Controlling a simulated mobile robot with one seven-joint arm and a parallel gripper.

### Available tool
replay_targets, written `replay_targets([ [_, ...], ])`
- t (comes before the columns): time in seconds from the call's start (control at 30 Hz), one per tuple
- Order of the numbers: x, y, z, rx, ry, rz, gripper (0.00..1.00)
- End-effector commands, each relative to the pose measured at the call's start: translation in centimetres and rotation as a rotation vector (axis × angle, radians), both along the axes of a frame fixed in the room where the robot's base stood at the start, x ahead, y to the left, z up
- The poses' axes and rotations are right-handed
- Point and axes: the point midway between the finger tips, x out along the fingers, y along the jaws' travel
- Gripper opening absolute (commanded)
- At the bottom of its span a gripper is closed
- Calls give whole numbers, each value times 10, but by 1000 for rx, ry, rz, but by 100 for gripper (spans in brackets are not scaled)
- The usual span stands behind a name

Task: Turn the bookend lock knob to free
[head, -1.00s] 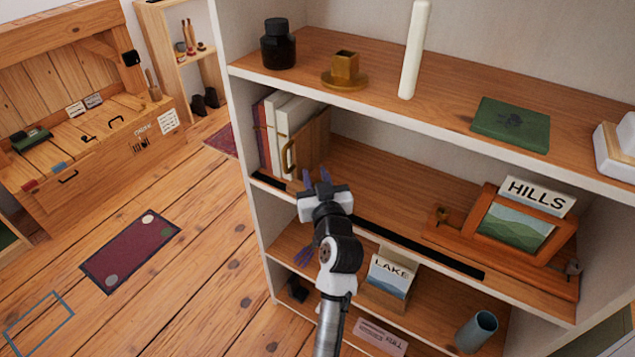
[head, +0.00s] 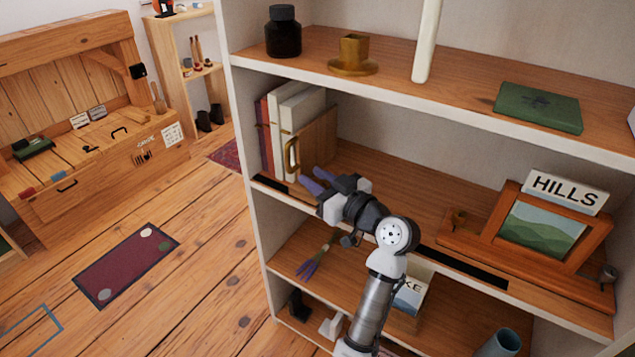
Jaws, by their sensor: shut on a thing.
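The wooden bookend (head: 318,135) stands upright on the middle shelf against the right side of a short row of books (head: 285,125). A brass handle (head: 292,157) is on its front edge. My gripper (head: 317,180), with purple fingers, is at the bookend's foot, just above the dark slot (head: 272,188) along the shelf front. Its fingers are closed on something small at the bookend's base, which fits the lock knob. The knob itself is hidden by the fingers, so its turn position cannot be seen.
A picture frame with a HILLS card (head: 565,192) stands at the right of the same shelf. A black jar (head: 284,32), brass holder (head: 354,54) and green book (head: 538,107) are on the shelf above. The middle shelf is clear behind my arm.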

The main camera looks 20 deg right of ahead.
Motion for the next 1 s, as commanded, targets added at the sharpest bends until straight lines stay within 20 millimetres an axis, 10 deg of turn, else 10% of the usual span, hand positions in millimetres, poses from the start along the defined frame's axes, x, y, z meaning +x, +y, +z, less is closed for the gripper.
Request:
replay_targets([
  [0.4,0,0,-1,1,3,5,4],
  [0.43,0,0,-1,1,3,5,30],
  [0.57,0,0,-1,1,2,5,48],
  [1.0,-11,-6,-1,1,0,2,48],
])
